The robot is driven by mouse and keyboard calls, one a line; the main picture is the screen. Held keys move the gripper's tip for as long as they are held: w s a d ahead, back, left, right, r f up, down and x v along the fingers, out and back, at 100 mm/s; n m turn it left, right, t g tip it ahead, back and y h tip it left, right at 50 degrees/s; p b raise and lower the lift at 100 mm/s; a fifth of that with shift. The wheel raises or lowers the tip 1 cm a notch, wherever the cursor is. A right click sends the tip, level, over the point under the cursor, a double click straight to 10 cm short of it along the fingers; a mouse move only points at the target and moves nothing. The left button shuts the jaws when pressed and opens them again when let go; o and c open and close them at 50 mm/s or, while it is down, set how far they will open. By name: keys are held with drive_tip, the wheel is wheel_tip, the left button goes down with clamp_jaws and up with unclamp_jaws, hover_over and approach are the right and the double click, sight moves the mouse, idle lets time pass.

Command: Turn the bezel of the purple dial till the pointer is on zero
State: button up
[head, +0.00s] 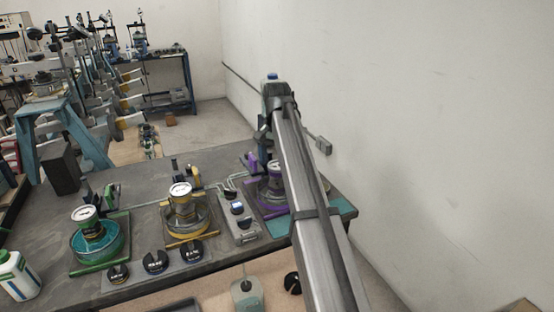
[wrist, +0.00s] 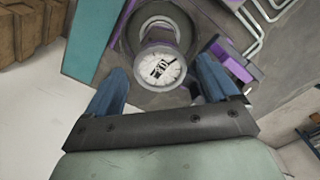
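The purple dial (head: 273,168) has a white face and stands on a purple-edged base at the right of the bench, partly hidden by my arm in the head view. In the wrist view the dial's round white face (wrist: 160,68) is seen from above, with dark marks on it. The marks are too small to tell the pointer from the zero. My gripper (wrist: 161,72) is open, with one blue finger on each side of the dial. Gaps show between the fingers and the bezel, so it is not gripped.
A yellow-based dial (head: 181,190) and a green-based dial (head: 85,213) stand to the left. A panel with dark knobs (head: 156,261) lies in front. A small switch box (head: 237,208) stands beside the purple base. The wall (head: 420,130) is close on the right.

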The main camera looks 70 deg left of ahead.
drive_tip(key=c, duration=1)
drive_tip(key=shift+c, duration=0.2)
drive_tip(key=shift+n, duration=0.3)
drive_tip(key=n, duration=1)
drive_tip(key=shift+n, duration=1.9)
drive_tip(key=o, duration=1.1)
drive_tip(key=shift+c, duration=0.2)
